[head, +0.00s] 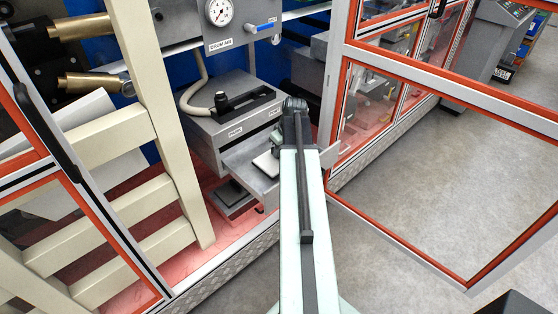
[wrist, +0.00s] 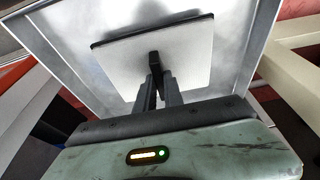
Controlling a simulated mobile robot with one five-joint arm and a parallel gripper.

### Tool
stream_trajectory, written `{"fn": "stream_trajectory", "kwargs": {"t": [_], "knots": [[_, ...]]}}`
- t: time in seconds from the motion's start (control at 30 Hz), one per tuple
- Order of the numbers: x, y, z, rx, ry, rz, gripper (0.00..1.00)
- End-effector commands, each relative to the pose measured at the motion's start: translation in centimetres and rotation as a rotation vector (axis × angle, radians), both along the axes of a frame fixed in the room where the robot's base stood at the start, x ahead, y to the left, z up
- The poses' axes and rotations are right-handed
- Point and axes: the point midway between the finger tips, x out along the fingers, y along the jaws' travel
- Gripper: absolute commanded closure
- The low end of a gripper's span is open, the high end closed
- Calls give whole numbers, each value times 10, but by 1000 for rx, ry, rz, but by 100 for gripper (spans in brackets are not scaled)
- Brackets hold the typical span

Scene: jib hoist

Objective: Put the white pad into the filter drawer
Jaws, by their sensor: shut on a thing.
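The white pad (wrist: 190,55) is a flat square plate with a dark edge. In the wrist view my gripper (wrist: 156,75) is shut on its near side. The pad is over the inside of the open metal filter drawer (wrist: 262,48), within its walls in this view. I cannot tell whether it touches the floor. In the head view the drawer (head: 257,183) is pulled out of a grey housing, and part of the pad (head: 265,163) shows above it beside my arm. My fingers are hidden there behind my arm.
The grey housing (head: 235,115) with a hose stands behind the drawer. A cream frame post (head: 160,110) is to the left. A glazed door with an orange edge (head: 400,245) stands open at right. Below the drawer is a dark plate (head: 230,195).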

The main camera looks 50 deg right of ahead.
Motion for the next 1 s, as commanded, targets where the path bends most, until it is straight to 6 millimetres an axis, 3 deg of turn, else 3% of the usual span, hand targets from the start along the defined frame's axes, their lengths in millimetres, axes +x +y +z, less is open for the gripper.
{"fn": "stream_trajectory", "kwargs": {"t": [0.03,0.07,0.43,0.47,0.53,0.87,1.0], "knots": [[0,0,-18,0,0,0,100],[0,0,-21,0,0,0,100],[0,-1,-22,0,0,-1,100],[0,-1,-22,0,0,-1,85],[-1,-1,-21,0,0,-1,66],[-1,-1,-20,0,0,-2,66],[-2,-1,-10,0,0,-2,66]]}}
